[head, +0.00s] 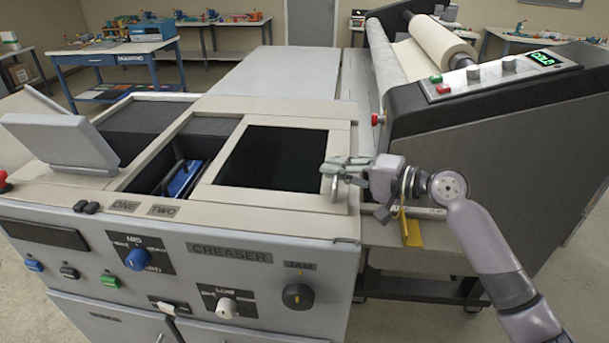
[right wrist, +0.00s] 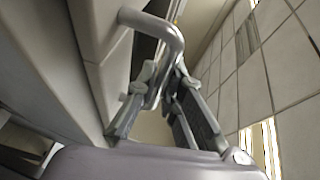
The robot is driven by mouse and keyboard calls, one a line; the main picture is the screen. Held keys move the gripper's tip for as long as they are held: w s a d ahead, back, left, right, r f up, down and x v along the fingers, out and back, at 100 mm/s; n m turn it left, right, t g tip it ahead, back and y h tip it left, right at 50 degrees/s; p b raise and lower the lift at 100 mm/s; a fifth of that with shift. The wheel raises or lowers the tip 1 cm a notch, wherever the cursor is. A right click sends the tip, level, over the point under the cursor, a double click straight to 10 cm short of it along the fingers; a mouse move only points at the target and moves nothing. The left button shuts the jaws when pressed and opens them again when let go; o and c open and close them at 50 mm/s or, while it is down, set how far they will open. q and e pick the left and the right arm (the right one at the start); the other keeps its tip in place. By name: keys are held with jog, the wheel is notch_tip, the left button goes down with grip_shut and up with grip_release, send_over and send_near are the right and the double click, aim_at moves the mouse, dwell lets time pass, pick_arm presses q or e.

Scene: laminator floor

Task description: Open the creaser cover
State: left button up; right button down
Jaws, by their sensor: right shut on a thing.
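The creaser cover (head: 209,190) is a beige frame around a dark pane, lying flat in the top of the creaser (head: 180,250). A metal handle (head: 334,187) stands at the cover's right side. My right gripper (head: 338,170) reaches it from the right and is shut on it. In the right wrist view the bent grey handle (right wrist: 155,22) runs down between the two fingers of the gripper (right wrist: 160,95). The fingers partly hide the handle in the head view. My left gripper is not in view.
Left of the cover is an open bay with a blue part (head: 183,178); raised grey lids (head: 62,140) stand further left. A dark laminator (head: 480,120) with a white roll (head: 437,42) stands close on the right. Worktables (head: 115,58) stand at the back.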

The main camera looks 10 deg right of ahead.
jog(key=shift+s+d+f, duration=0.1)
jog(key=shift+s+d, duration=0.1)
jog(key=shift+d, duration=0.45)
jog(key=shift+s+d+f, duration=0.1)
jog(key=shift+s+d, duration=0.1)
jog(key=shift+d, duration=0.4)
jog(key=shift+s+d+b, duration=0.1)
jog(key=shift+d+b, duration=0.2)
jog(key=shift+d, duration=0.05)
jog(key=shift+d+r, duration=0.1)
jog(key=shift+d, duration=0.05)
jog(key=c, duration=1.7)
grip_release()
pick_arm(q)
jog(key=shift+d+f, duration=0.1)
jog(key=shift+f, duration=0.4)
pick_arm(e)
jog(key=shift+r, duration=0.1)
jog(key=v, duration=1.2)
jog(key=shift+s, duration=0.1)
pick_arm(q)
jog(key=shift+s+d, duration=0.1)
